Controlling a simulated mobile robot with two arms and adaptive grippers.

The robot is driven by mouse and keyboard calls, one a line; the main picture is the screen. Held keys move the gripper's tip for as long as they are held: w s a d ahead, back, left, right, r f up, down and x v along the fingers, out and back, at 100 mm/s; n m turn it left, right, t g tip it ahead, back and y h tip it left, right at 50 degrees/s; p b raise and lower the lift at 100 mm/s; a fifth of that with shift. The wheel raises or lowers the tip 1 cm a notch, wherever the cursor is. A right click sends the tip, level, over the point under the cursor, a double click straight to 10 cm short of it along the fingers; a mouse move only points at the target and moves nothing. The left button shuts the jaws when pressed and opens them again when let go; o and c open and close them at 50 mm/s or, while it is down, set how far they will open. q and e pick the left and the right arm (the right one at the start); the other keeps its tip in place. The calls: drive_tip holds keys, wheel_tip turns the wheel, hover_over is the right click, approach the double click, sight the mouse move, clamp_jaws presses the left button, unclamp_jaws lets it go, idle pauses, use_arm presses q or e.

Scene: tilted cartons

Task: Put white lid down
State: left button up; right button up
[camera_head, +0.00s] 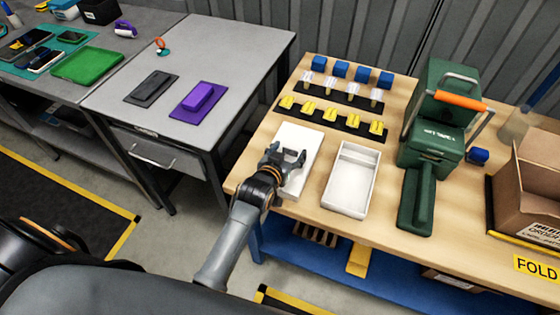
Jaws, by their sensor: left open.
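The white lid (303,136) lies flat on the wooden workbench, to the left of an open white box (346,191). My left gripper (288,156) is over the lid with its fingers apart, and it hides the lid's middle and part of its left side. I cannot tell whether the fingers touch the lid. The white box is empty and stands upright close to the bench's front edge. My right gripper is not in view.
A green press (436,140) with an orange handle stands right of the box. Behind are black strips with yellow pieces (331,114) and several blue blocks (340,69). A cardboard carton (528,190) is at the right. A grey table (225,60) stands left, across a gap.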

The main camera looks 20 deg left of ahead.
use_arm(q)
drive_tip(key=v, duration=1)
drive_tip(key=shift+s+r, duration=0.1)
drive_tip(key=shift+s, duration=0.15)
